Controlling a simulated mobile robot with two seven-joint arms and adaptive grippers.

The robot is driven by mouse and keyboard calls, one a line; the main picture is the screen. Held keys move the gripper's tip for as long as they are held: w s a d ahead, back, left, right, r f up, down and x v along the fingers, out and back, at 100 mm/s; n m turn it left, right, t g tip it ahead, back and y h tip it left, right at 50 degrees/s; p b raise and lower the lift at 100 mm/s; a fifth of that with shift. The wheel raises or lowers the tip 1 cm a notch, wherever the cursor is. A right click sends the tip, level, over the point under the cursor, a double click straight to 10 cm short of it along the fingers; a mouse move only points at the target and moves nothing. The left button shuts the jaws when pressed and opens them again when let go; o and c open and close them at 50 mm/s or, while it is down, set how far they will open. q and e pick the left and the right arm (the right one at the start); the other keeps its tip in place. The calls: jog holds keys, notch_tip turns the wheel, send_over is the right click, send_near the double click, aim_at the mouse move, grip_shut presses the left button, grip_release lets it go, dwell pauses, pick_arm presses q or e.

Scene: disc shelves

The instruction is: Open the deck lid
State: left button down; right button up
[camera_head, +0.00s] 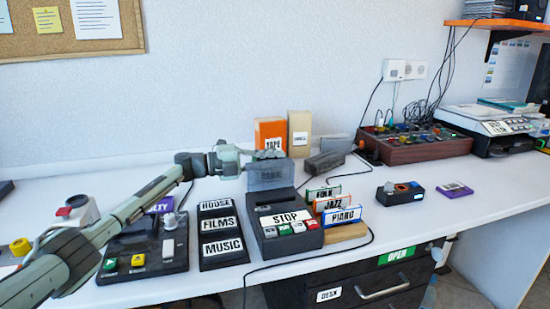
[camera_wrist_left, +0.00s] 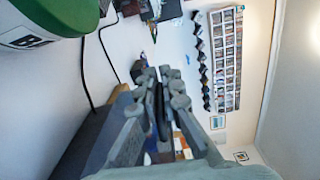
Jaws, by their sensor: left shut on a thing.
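The deck (camera_head: 267,243), a dark box with a white STOP label and a row of coloured buttons, stands at the middle front of the white desk. Its grey, see-through lid (camera_head: 271,178) stands raised, roughly upright, at the deck's back edge. My left gripper (camera_head: 266,156) is at the lid's top edge and is shut on it. In the left wrist view the fingers (camera_wrist_left: 160,88) close around a dark, thin edge; the rest of the lid is hard to make out there. My right gripper is not in view.
Orange TAPE and beige boxes (camera_head: 270,132) stand just behind the lid. FOLK, JAZZ and PIANO cards (camera_head: 340,215) stand right of the deck. A HOUSE, FILMS, MUSIC rack (camera_head: 221,232) and a button panel (camera_head: 148,248) stand left. Desk at right is partly clear.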

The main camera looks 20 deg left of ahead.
pick_arm(q)
jog(key=c, duration=1.7)
grip_release()
jog(key=shift+a, duration=0.1)
jog(key=v, duration=1.2)
